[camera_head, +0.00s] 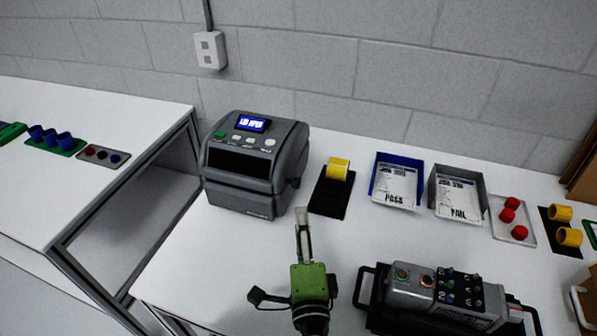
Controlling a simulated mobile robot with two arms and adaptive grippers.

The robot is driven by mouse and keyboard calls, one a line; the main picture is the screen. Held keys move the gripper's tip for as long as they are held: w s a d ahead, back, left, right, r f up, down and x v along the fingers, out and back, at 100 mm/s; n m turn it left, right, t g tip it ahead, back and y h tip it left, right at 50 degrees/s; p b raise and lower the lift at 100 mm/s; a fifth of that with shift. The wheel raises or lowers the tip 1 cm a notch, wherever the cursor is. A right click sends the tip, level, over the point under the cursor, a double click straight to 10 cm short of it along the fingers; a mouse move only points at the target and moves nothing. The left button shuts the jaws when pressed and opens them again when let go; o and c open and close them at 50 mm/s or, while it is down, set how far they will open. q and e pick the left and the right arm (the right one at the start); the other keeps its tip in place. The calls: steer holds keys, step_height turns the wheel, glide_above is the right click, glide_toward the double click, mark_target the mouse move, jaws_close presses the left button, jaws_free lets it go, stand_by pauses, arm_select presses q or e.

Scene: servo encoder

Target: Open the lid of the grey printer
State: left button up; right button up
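The grey printer (240,181) stands on the white table, left of centre, with green and white buttons and a lit blue display (252,124) on top. The display seems to read "LID OPEN", but the lid looks down, with no clear gap. My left gripper (303,215) has a green body and reaches up from the bottom edge. Its fingertips are in front of the printer's lower right corner, apart from it in the picture. The fingers show nearly edge-on, so their opening is hidden. No held object is visible. My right gripper is out of view.
Right of the printer are a black holder with a yellow roll (338,168), a blue PASS tray (382,198) and a grey FAIL tray (434,210). A grey control device (410,290) sits on a black handled base at front right. The table left of my gripper is clear.

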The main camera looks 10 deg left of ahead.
mark_target(297, 187)
arm_select(q)
steer(key=w+p, duration=0.1)
steer(key=w, duration=0.3)
steer(key=w+a+p, duration=0.1)
steer(key=w, duration=0.3)
steer(key=w+a+p, duration=0.1)
steer(key=w, duration=0.3)
steer(key=shift+a+r, duration=0.2)
steer(key=shift+a, duration=0.05)
steer(key=shift+w, duration=0.35)
jaws_close()
steer(key=shift+p, duration=0.3)
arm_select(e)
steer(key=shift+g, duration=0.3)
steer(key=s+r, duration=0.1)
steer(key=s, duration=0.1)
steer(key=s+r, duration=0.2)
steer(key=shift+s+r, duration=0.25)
